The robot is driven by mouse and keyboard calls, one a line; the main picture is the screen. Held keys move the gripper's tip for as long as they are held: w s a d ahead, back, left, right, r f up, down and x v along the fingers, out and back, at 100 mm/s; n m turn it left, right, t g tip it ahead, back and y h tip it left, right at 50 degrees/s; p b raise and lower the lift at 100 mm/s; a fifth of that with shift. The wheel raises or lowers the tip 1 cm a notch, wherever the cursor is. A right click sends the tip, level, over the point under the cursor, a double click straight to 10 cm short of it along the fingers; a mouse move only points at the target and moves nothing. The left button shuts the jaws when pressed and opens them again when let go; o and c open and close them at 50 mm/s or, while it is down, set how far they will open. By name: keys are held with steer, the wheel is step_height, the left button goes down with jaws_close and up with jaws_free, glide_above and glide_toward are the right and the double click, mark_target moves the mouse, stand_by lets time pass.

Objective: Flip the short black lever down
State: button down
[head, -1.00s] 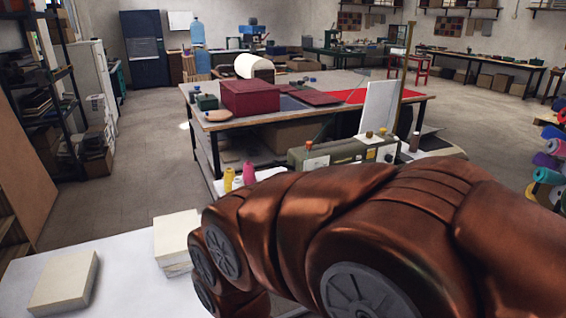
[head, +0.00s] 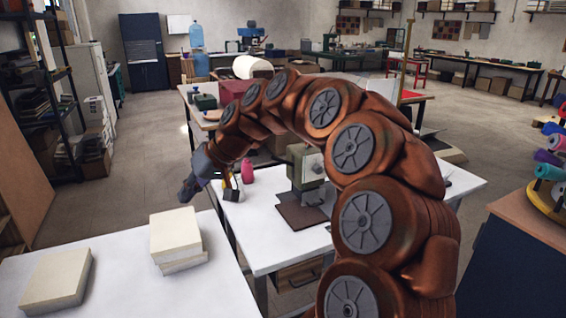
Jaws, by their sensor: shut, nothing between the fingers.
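A green machine (head: 305,166) stands on a white table (head: 262,240), with a dark flat plate (head: 300,214) at its foot.
Stacked cream blocks (head: 175,235) and another cream block (head: 57,280) lie on the nearer white table (head: 115,270). A pink spool (head: 247,171) stands left of the machine. A dark red box (head: 233,91) is on the table behind. Open floor lies at left.

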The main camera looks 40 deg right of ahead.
mark_target(278, 160)
steer(key=w+d+m+t, duration=0.25)
steer(key=w+d, duration=0.25)
steer(key=d, duration=0.7)
steer(key=s+d+f+m+t+h+b, duration=0.1)
steer(key=s+d+m+t+h, duration=0.1)
steer(key=d, duration=1.3)
steer(key=s+d+f+m+t+h+b, duration=0.1)
steer(key=s+d+f+m+h, duration=0.1)
steer(key=d, duration=1.3)
steer(key=shift+s+t+h, duration=0.35)
steer(key=shift+s+h, duration=0.05)
steer(key=shift+h, duration=0.5)
steer(key=shift+w+f, duration=0.1)
steer(key=shift+w, duration=0.05)
steer(key=shift+p+x, duration=1.75)
steer(key=shift+x, duration=5.15)
steer(key=shift+a, duration=0.2)
steer(key=shift+f+b, duration=0.25)
steer(key=shift+b, duration=0.6)
